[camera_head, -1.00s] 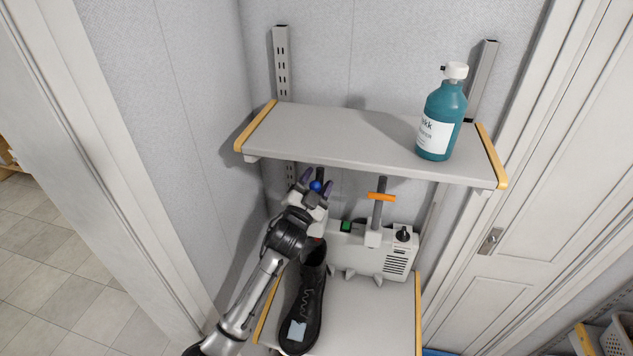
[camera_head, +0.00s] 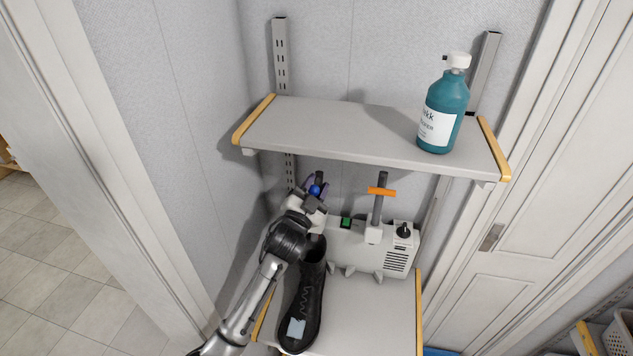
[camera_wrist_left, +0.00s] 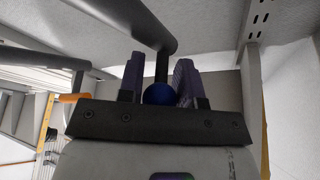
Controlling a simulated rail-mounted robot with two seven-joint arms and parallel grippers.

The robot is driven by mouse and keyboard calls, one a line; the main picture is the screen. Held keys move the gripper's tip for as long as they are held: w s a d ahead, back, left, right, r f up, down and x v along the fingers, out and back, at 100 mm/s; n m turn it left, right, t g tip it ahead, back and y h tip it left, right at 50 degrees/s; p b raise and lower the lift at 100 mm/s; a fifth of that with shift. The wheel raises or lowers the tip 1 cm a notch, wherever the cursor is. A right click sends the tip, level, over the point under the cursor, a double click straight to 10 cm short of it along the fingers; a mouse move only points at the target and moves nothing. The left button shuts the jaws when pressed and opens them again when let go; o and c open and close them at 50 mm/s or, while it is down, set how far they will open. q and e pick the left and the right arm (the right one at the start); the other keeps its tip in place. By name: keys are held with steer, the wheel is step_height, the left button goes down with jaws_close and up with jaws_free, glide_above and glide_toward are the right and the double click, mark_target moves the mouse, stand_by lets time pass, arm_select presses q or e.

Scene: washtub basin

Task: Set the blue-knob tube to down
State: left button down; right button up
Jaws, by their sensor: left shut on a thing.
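The blue knob (camera_head: 315,190) sits between the fingers of my left gripper (camera_head: 317,187), which is shut on it. In the left wrist view the blue knob (camera_wrist_left: 158,94) lies between the two purple finger pads of the gripper (camera_wrist_left: 160,84), with a dark tube (camera_wrist_left: 150,25) rising behind it. The tube is mostly hidden by my gripper in the head view. The white dryer unit (camera_head: 345,246) stands on the lower shelf, with a second upright tube (camera_head: 377,210) that has an orange crossbar handle (camera_head: 382,191). My right gripper is not in view.
A black shoe (camera_head: 303,305) stands on the lower shelf (camera_head: 375,320) beside my left forearm. The upper shelf (camera_head: 340,135) overhangs just above and behind the gripper and holds a teal bottle (camera_head: 443,110). A wall is close on the left.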

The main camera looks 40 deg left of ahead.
arm_select(q)
steer(key=f+b, duration=0.1)
steer(key=f, duration=0.1)
steer(key=s+f+b, duration=0.1)
steer(key=f, duration=0.1)
steer(key=f+b, duration=0.1)
steer(key=f, duration=0.1)
steer(key=shift+s+d+f, duration=0.25)
steer(key=shift+s+d, duration=0.05)
steer(key=shift+s, duration=0.05)
steer(key=shift+r, duration=0.1)
steer(key=c, duration=0.9)
jaws_free()
